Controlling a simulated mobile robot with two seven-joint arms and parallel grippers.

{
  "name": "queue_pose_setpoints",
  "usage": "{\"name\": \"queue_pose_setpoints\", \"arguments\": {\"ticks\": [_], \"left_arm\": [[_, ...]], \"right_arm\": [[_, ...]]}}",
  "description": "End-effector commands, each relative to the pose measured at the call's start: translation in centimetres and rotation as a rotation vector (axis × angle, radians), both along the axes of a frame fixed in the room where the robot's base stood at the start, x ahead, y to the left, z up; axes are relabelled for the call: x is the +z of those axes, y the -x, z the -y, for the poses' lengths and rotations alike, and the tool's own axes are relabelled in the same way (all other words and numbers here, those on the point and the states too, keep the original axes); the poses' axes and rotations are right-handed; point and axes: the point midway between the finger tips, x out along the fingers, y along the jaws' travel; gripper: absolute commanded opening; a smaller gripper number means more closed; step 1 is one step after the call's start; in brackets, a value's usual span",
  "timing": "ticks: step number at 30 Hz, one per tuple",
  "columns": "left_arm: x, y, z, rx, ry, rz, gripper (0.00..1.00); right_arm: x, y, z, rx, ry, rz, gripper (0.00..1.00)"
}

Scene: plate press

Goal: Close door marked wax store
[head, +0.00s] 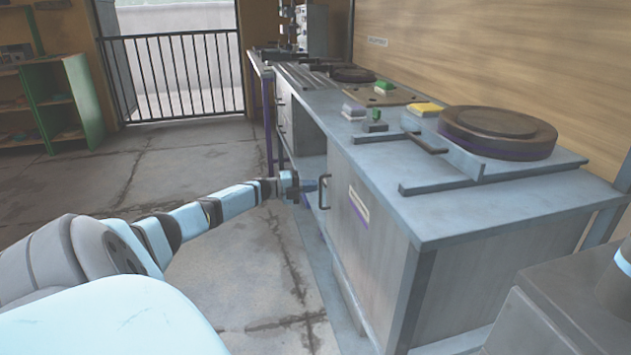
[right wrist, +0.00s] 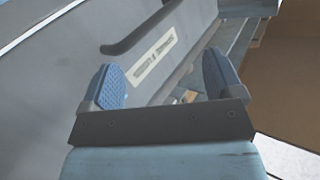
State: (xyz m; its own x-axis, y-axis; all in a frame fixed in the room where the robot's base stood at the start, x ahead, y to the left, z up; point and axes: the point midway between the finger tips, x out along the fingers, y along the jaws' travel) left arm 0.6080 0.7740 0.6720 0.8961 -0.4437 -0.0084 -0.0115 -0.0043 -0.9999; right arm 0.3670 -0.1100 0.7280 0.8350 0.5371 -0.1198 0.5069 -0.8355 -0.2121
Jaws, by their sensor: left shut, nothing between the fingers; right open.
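A grey door (head: 345,235) with a pale label (head: 358,205) and a dark bar handle (head: 324,192) is on the front of the grey workbench. The label is too small to read, and I cannot tell how far the door stands open. My left gripper (head: 311,186) is shut and empty at the handle; I cannot tell if it touches it. In the right wrist view my right gripper (right wrist: 166,82) is open and empty. Beyond its fingers are a grey panel with a pale label (right wrist: 153,60) and a dark bar handle (right wrist: 142,30). The head view does not show this gripper.
The bench top (head: 370,160) carries a round dark plate (head: 497,133), a yellow block (head: 424,109) and green pieces. An open bay with a shelf (head: 312,168) lies left of the door. The concrete floor (head: 240,260) is clear. A green shelf (head: 75,100) stands far left.

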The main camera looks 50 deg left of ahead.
Motion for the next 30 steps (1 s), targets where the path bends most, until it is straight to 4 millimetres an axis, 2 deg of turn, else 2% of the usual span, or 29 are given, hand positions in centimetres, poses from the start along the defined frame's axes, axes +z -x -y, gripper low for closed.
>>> {"name": "queue_pose_setpoints", "arguments": {"ticks": [21,26,30], "left_arm": [[0.1,0.1,0.2,0.010,0.002,0.004,0.00],[0.0,1.7,-0.5,0.008,0.003,0.000,0.00],[0.1,4.5,-1.9,0.012,0.003,-0.004,0.00]], "right_arm": [[1.1,-0.4,0.1,-0.003,-0.005,0.027,0.86],[2.1,-0.5,0.2,-0.011,-0.013,0.047,0.86],[3.1,-0.2,0.2,-0.028,-0.045,0.072,0.86]]}}
